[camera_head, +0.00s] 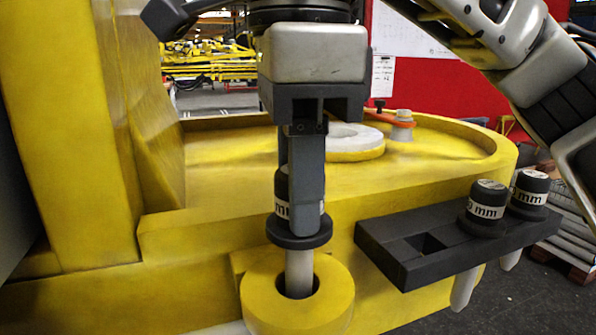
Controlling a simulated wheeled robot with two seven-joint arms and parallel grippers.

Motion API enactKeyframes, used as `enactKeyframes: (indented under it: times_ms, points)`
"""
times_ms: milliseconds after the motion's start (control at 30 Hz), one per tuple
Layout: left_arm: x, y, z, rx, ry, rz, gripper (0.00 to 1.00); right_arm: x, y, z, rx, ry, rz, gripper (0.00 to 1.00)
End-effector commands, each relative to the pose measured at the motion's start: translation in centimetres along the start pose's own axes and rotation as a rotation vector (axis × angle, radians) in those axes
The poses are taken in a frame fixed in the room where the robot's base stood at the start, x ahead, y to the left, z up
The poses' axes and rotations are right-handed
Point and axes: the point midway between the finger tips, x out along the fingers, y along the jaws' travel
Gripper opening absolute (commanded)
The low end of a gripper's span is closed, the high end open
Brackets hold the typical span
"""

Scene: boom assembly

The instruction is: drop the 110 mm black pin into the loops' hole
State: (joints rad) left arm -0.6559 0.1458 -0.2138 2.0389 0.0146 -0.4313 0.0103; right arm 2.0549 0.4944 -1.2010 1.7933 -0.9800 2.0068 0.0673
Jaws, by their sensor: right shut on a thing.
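My right gripper (305,215) points down in the middle of the head view and is shut on a black pin (299,241). The pin is upright, with a black head, a wide black collar and a pale grey shaft. Its white label is mostly hidden by the gripper finger, so its length cannot be read. The shaft's lower end is at the hole of the yellow loops (255,305), with the collar clearly above the rim. How deep the tip reaches is hard to tell. My left gripper is not in view.
A black rack (392,248) at the right has an empty square slot and two labelled pins, a nearer one (485,207) and a farther one (529,192). A large yellow boom body stands behind and left. A pale ring (352,139) and an orange-handled part (390,117) lie on it.

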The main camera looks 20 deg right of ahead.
Motion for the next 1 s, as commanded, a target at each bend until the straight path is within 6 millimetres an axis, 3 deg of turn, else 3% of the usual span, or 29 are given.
enactKeyframes:
  times_ms: [233,600,1000]
  points:
    - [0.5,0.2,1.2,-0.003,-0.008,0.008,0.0,1.9,0.0,0.0,0.0,-0.002,-0.001,0.0]
    - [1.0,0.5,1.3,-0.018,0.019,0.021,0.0,4.2,0.1,0.0,0.0,-0.001,-0.001,0.0]
    - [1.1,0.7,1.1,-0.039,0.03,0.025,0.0,4.8,0.1,0.0,0.0,-0.002,-0.002,0.0]
